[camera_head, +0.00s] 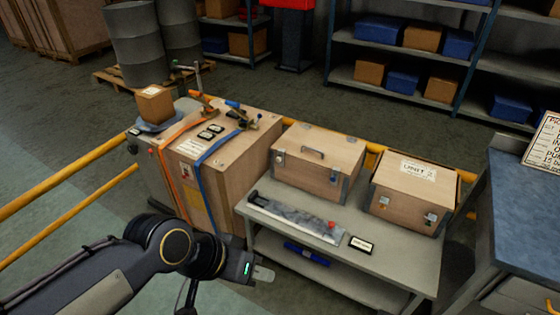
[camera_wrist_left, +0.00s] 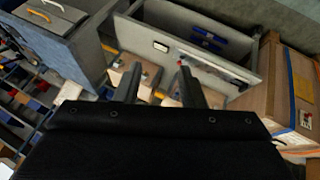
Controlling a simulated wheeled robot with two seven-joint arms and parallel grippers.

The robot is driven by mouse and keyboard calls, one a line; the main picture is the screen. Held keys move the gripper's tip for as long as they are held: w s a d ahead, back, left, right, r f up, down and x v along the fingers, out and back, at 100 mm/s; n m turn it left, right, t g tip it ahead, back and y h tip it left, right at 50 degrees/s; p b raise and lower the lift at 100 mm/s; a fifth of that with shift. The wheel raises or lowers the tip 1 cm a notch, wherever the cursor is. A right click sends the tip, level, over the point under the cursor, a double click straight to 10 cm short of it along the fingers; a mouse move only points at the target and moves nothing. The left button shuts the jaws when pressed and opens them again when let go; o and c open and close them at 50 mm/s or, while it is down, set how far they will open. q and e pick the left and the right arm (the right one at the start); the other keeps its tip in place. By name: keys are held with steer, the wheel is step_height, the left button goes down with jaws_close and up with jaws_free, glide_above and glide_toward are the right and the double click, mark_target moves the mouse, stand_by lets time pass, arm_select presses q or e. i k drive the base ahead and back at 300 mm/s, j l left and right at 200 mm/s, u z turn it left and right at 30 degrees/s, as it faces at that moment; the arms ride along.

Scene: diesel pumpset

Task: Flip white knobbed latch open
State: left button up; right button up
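A wooden crate labelled UNIT 2 (camera_head: 410,184) stands at the right end of a grey bench. Its front carries a small pale latch (camera_head: 383,202) at the left and a blue-tinged latch (camera_head: 430,218) at the right. A plain wooden case (camera_head: 318,160) beside it has small metal latches too. I cannot tell which latch has the white knob. My left gripper (camera_head: 264,274) is in front of the bench, apart from the crates. In the wrist view its two fingers (camera_wrist_left: 158,84) are spread with nothing held between them. My right gripper is out of view.
The grey bench (camera_head: 400,262) carries a flat metal tool with a red part (camera_head: 331,225) and a small label (camera_head: 361,244). A strapped large crate (camera_head: 240,165) stands left. A blue-topped workbench (camera_head: 520,205) stands right. Yellow rails (camera_head: 65,180) run at left.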

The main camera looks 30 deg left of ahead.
mark_target(280, 159)
steer(key=i+j+z, duration=0.1)
steer(key=i+j, duration=0.3)
steer(key=i, duration=0.25)
steer(key=i+j+z, duration=0.1)
steer(key=i+j, duration=0.4)
steer(key=i, duration=0.1)
